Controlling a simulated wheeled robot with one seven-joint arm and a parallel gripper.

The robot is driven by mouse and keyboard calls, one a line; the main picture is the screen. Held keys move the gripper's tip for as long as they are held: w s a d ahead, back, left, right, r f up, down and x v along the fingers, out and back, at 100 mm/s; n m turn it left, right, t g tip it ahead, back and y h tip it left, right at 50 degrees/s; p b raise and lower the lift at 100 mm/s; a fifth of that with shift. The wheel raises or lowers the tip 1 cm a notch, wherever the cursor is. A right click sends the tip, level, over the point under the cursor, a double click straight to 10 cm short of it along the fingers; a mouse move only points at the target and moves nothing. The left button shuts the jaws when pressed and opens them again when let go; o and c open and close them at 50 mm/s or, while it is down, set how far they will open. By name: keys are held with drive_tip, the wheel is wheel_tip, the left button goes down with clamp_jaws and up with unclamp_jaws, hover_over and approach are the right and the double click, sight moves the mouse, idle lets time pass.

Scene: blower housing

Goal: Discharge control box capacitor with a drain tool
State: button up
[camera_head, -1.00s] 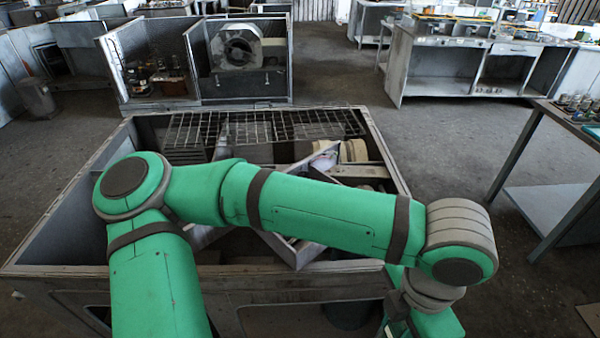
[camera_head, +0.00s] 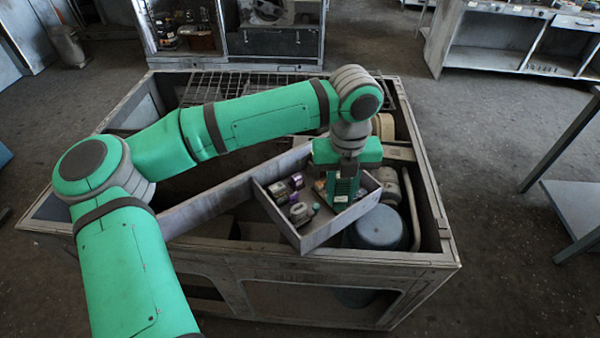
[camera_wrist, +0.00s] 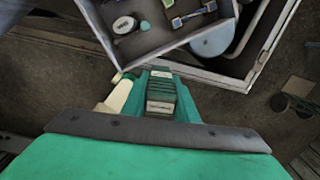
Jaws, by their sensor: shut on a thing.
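The control box (camera_head: 338,228) is an open grey tray with several small parts inside, set at an angle in the large housing. An oval, pale-topped can (camera_head: 299,213) that looks like the capacitor stands in it. It also shows in the wrist view (camera_wrist: 123,24). My gripper (camera_head: 342,190) points down over the right part of the box; in the wrist view its green fingers (camera_wrist: 160,92) lie below the box wall. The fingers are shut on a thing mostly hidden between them. A cream rod-like piece (camera_wrist: 119,96), perhaps the drain tool, shows beside the fingers.
The grey housing (camera_head: 270,262) surrounds the box with raised rims. A blue-grey round motor (camera_head: 380,229) sits close to the box's right side. A wire grille (camera_head: 235,85) lies along the housing's back. A bench (camera_head: 500,45) stands at the upper right.

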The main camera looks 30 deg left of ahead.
drive_tip(key=a+f+n, duration=0.2)
drive_tip(key=a+n, duration=0.5)
drive_tip(key=a, duration=0.5)
drive_tip(key=shift+w+d+f, duration=0.1)
drive_tip(key=shift+w+f, duration=0.05)
drive_tip(key=shift+f, duration=0.7)
drive_tip(key=shift+w+d+f, duration=0.1)
drive_tip(key=shift+f, duration=0.7)
drive_tip(key=shift+w+d+f, duration=0.1)
drive_tip(key=shift+w+f, duration=0.05)
drive_tip(key=shift+f, duration=0.85)
drive_tip(key=shift+w, duration=0.2)
drive_tip(key=shift+s+a+f, duration=0.15)
drive_tip(key=shift+s, duration=0.1)
drive_tip(key=shift+w+d, duration=0.1)
drive_tip(key=shift+d, duration=0.25)
drive_tip(key=shift+a, duration=0.1)
drive_tip(key=shift+a+f, duration=0.2)
drive_tip(key=shift+a, duration=0.05)
